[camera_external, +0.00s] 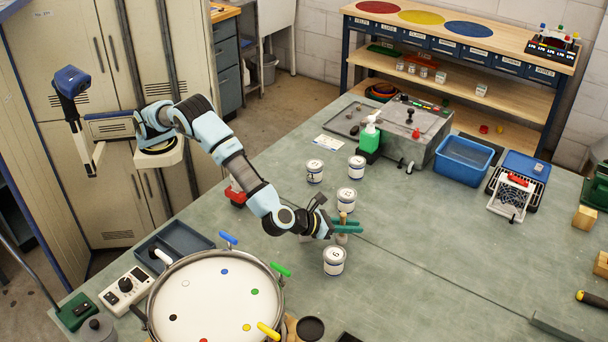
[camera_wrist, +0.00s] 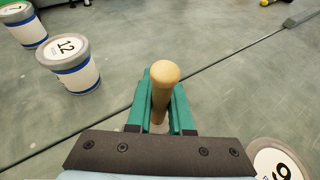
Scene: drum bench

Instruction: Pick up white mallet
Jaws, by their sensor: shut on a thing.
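The white mallet's wooden handle (camera_external: 343,216) stands upright between the green fingers of my gripper (camera_external: 347,227) in the external view. In the wrist view the handle (camera_wrist: 162,92) rises between both fingers of my gripper (camera_wrist: 160,105), with its rounded end toward the camera. My gripper is shut on it, low over the bench. A pale part shows at the lower end, mostly hidden by the fingers. I cannot tell whether it touches the bench.
A white can (camera_external: 334,262) stands close in front of my gripper, and another can (camera_external: 346,199) stands just behind. More cans stand farther back. A large drum (camera_external: 212,300) is at front left. A blue bin (camera_external: 463,160) is at back right. The bench right of my gripper is mostly clear.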

